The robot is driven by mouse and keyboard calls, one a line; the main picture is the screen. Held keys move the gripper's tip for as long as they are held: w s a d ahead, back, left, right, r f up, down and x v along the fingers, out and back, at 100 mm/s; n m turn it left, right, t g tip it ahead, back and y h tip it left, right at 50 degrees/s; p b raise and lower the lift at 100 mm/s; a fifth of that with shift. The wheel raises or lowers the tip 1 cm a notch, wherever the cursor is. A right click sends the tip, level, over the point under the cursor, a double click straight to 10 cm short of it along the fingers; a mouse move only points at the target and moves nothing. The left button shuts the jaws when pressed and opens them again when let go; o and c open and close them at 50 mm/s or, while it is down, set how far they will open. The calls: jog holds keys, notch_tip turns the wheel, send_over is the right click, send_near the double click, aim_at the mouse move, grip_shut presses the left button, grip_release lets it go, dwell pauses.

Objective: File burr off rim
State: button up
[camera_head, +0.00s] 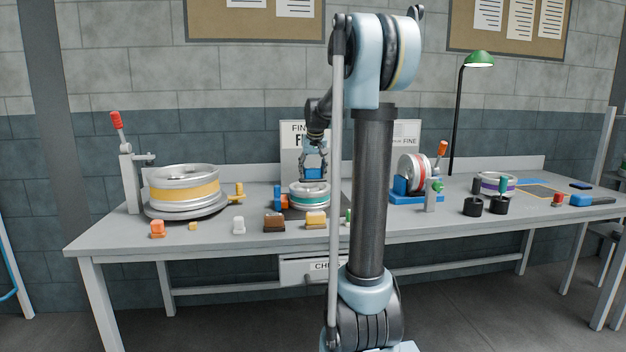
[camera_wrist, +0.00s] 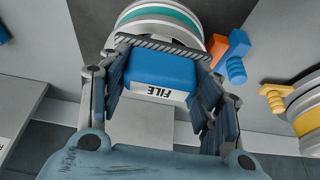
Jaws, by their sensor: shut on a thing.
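My gripper (camera_head: 314,164) is shut on a blue file (camera_head: 314,173) above the teal-banded metal wheel (camera_head: 309,201). In the wrist view, my gripper's fingers (camera_wrist: 163,92) flank the blue file body (camera_wrist: 160,68), which carries a "FILE" label. The file's grey ridged edge lies across the near rim of the teal-banded wheel (camera_wrist: 158,13). I cannot tell whether it touches the rim. No burr can be made out; the file hides part of the rim.
A blue-and-orange clamp (camera_wrist: 235,65) stands close beside the wheel. A yellow-banded wheel (camera_head: 184,190) stands left; a red-banded wheel (camera_head: 413,172) stands right. Several small blocks line the bench (camera_head: 130,233) front. A green lamp (camera_head: 479,59) rises at the back right.

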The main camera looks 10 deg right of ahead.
jog(key=shift+r, duration=2.55)
jog(key=shift+d, duration=0.15)
